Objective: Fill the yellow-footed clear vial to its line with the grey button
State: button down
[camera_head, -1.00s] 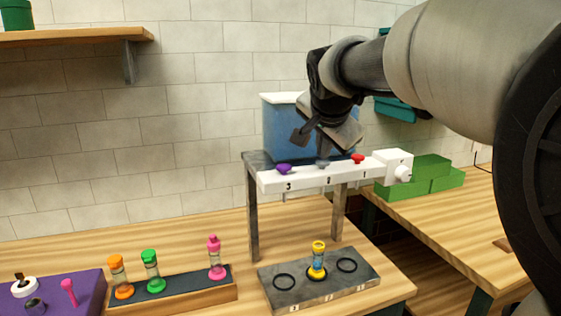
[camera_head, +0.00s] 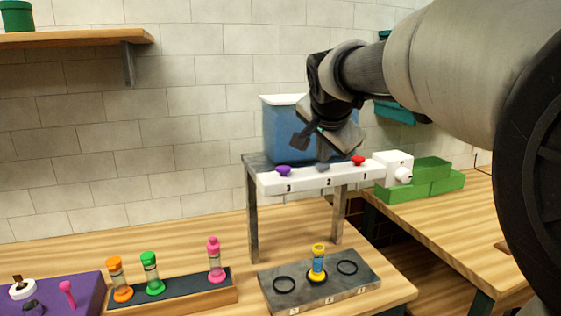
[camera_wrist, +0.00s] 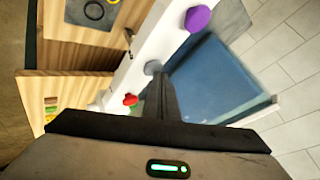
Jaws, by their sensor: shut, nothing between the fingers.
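The yellow-footed clear vial (camera_head: 318,264) stands upright on the middle ring of the grey plate (camera_head: 350,284), below the dispenser bar. The grey button (camera_head: 323,167) is the middle one on the white bar (camera_head: 305,182), above number 2. It also shows in the wrist view (camera_wrist: 152,67). My gripper (camera_wrist: 158,78) is shut and empty, its tips close to the grey button. In the head view it hangs just above the button, apparently clear of it.
A purple button (camera_head: 283,170) and a red button (camera_head: 358,160) flank the grey one. A blue tank (camera_head: 285,130) stands behind the bar. A rack (camera_head: 190,284) holds orange, green and pink vials. A white box with a knob (camera_head: 397,170) is at the bar's right end.

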jog(key=shift+r+p, duration=0.45)
jog(key=shift+r, duration=0.4)
jog(key=shift+r, duration=0.1)
jog(key=shift+r+p, duration=1.8)
jog(key=shift+r, duration=0.6)
jog(key=shift+r, duration=0.15)
dwell(0.6)
notch_tip(320, 180, up, 4)
jog(key=p, duration=0.4)
jog(key=shift+f+p, duration=0.2)
jog(key=shift+p, duration=0.15)
jog(key=b, duration=0.7)
send_over(323, 167)
notch_tip(323, 167, down, 9)
jog(key=shift+r, duration=0.1)
